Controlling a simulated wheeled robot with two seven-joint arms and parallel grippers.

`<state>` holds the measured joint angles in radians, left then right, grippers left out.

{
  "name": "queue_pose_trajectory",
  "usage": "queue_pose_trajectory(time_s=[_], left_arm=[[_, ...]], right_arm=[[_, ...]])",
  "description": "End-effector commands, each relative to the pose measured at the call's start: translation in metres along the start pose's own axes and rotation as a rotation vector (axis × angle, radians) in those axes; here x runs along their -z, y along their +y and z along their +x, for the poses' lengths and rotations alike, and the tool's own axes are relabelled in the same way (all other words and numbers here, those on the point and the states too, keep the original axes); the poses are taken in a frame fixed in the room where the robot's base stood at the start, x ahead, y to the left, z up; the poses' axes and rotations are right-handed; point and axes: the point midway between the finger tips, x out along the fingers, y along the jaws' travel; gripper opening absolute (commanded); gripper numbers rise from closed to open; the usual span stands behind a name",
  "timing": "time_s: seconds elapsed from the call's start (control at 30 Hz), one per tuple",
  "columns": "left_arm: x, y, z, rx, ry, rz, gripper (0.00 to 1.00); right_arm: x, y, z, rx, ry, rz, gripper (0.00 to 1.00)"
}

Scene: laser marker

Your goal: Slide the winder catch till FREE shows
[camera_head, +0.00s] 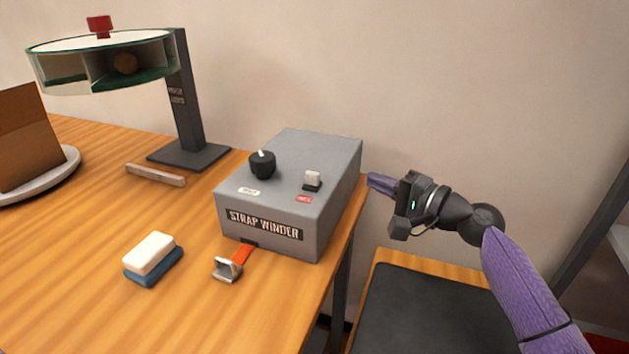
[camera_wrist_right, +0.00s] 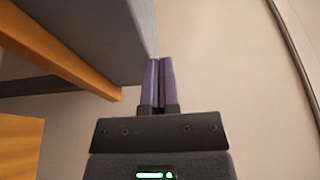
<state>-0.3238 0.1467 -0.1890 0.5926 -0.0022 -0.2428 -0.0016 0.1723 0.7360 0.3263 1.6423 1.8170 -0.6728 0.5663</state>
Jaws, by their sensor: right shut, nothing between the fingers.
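The grey strap winder (camera_head: 290,190) stands on the wooden table near its right edge. My left gripper is not in view.
A red strap with a metal buckle (camera_head: 228,268) comes out of the winder's front. A white and blue block (camera_head: 152,258) lies to the left. A stand with a round drum (camera_head: 105,62) is behind. A black-topped surface (camera_head: 430,312) is lower right.

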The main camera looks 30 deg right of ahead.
Motion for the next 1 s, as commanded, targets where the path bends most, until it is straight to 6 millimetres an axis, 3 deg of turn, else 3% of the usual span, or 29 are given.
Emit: queue_pose_trajectory(time_s=[0.37,0.87,1.0], left_arm=[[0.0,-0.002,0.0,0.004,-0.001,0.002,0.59],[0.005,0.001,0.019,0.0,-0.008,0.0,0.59],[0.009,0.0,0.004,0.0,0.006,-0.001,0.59]], right_arm=[[0.0,-0.001,0.007,0.002,-0.001,-0.001,0.0],[-0.001,0.0,0.101,0.002,-0.001,0.0,0.0],[-0.021,-0.004,0.093,-0.001,-0.003,-0.004,0.0]])
